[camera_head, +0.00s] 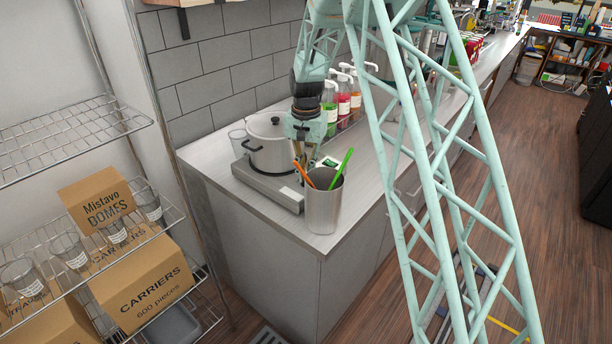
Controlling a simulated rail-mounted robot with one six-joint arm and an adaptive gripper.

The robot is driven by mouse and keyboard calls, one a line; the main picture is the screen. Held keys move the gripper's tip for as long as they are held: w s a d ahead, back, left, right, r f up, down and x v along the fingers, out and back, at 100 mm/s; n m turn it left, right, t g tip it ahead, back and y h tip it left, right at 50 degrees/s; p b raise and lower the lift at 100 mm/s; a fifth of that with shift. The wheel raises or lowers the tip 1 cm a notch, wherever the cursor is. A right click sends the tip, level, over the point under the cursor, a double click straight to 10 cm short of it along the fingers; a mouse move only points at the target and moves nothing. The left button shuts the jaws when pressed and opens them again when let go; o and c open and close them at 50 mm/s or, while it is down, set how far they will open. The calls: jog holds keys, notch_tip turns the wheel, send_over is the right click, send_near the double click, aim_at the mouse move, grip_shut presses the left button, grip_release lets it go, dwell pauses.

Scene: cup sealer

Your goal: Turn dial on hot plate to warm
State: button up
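The hot plate (262,183) is a flat grey unit near the left end of the counter, with a lidded metal pot (266,154) on it. My gripper (302,166) points down just right of the pot, above or at the hot plate's right side. Its fingers are small here, and whether they are open or shut is unclear. I cannot make out the dial; my gripper and a metal cup may hide it.
The metal cup (322,211) with orange and green utensils stands at the counter's front corner, close to my gripper. Several pump bottles (345,103) line the wall behind. A clear container (238,142) stands left of the pot. A wire rack (72,140) with boxes is at left.

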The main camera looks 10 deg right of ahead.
jog(key=o, duration=0.3)
jog(key=shift+o, duration=0.2)
jog(key=shift+r, duration=0.1)
notch_tip(320, 180, up, 12)
dwell(0.7)
dwell(0.3)
